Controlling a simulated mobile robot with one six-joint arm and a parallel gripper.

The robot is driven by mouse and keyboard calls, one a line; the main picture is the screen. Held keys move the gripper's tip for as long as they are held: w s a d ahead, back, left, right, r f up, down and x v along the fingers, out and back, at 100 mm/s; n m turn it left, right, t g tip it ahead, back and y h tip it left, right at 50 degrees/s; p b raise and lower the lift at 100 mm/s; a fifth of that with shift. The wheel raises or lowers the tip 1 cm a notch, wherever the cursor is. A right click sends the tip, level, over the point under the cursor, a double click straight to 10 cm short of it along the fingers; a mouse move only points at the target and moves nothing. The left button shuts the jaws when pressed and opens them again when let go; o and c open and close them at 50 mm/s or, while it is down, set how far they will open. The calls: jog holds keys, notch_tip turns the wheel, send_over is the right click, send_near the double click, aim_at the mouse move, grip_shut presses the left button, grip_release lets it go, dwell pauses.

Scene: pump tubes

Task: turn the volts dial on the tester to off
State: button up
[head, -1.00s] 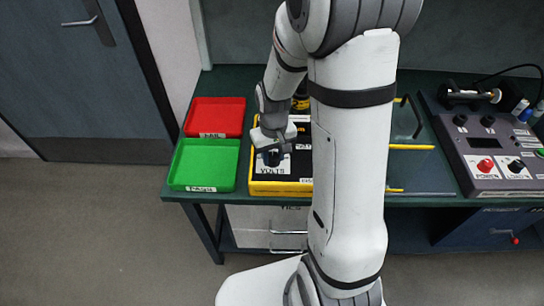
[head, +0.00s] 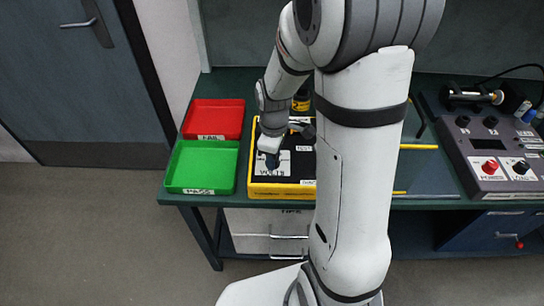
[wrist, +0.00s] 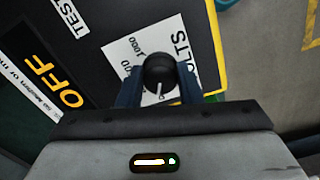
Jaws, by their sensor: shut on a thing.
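The tester (head: 285,189) is a black-topped box with a yellow rim, standing on the green bench. Its volts dial (wrist: 158,68) is a round black knob with a white pointer line on a white label printed VOLTS and 1000. In the wrist view the pointer runs down toward my palm. My gripper (wrist: 160,88) has its two blue fingers closed on either side of the dial. In the head view my gripper (head: 271,160) is over the VOLTS label and hides the dial. The label's other marks are partly hidden.
A large yellow OFF print (wrist: 52,82) is on a black strip at left in the wrist view. Red (head: 213,118) and green (head: 202,166) trays sit left of the tester. A grey control panel (head: 490,150) with knobs stands at the right. My arm hides the bench's middle.

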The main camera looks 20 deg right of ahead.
jog(key=shift+w+r+n, duration=0.15)
jog(key=shift+w+n, duration=0.05)
jog(key=shift+n, duration=0.5)
jog(key=o, duration=0.6)
jog(key=shift+c, duration=0.2)
jog(key=o, duration=0.4)
jog(key=shift+s, duration=0.1)
notch_tip(320, 180, up, 8)
jog(key=shift+f, duration=0.15)
